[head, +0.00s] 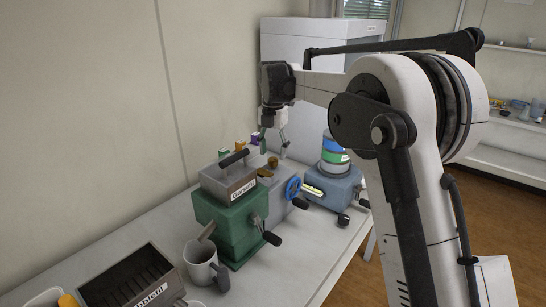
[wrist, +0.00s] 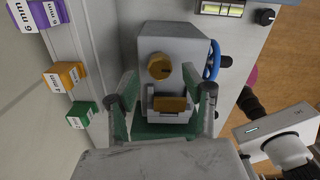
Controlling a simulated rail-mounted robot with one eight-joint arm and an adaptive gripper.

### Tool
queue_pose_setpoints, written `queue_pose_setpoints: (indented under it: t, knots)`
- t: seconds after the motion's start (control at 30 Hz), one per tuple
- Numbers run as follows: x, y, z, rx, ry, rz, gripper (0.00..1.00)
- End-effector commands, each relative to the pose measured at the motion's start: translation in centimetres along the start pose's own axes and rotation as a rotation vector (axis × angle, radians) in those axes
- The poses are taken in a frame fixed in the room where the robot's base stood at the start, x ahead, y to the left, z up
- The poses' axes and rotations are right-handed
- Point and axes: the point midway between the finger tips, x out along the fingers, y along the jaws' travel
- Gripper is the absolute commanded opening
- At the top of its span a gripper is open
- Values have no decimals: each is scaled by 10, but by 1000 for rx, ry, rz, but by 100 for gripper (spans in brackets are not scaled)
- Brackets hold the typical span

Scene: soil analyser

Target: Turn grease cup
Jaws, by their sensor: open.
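A grey machine (wrist: 175,42) with a blue handwheel (wrist: 213,60) carries a round brass knob, likely the grease cup (wrist: 158,66), on its face. A flat brass piece (wrist: 170,104) sits in a slot beside it. In the head view the grease cup (head: 272,162) shows on top of the grey machine, behind the green machine. My gripper (head: 283,143) hangs above the grey machine. In the wrist view the open fingers of my gripper (wrist: 160,86) flank the brass parts, one on each side, and hold nothing.
A blue machine (head: 333,188) with stacked coloured rings stands to the right. Small coloured labelled blocks (wrist: 82,115) lie along the wall. A mug (head: 200,262) and a box (head: 130,285) stand nearer.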

Motion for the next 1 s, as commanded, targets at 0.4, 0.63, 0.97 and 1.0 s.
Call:
queue_pose_setpoints:
  t: [0.4,0.63,0.97,1.0]
  knots:
    - [-77,0,0,0,0,0,45]
    - [-92,0,0,0,0,0,45]
    - [-94,0,0,2,-1,1,45]
    - [-94,-1,0,9,-2,2,45]
